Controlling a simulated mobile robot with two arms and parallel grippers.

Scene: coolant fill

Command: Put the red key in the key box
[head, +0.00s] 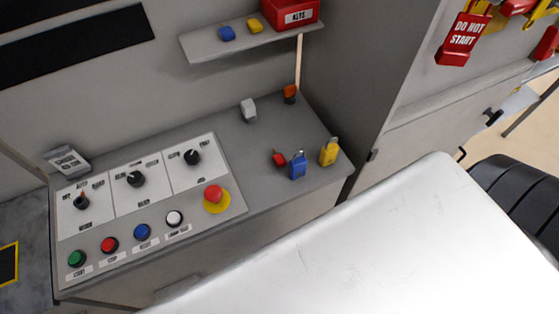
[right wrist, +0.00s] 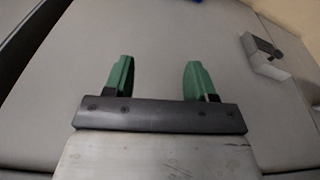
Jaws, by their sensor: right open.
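A small red item (head: 279,158), which looks like the red key, lies on the grey console top beside a blue padlock (head: 298,167). It is too small to make out its exact shape. A red box (head: 291,14) with a white label stands on the wall shelf at the top, cut by the picture's edge; it may be the key box, but its label is not readable. My right gripper (right wrist: 158,78) shows in the right wrist view, open, with nothing between its green fingers, over a plain grey surface. Neither gripper shows in the head view.
A yellow padlock (head: 329,153) stands near the console's right edge. A grey item (head: 248,110) and an orange-red item (head: 290,93) are farther back. Blue (head: 226,34) and yellow (head: 255,26) items lie on the shelf (head: 210,49). An emergency stop (head: 214,194) sits on the button panel.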

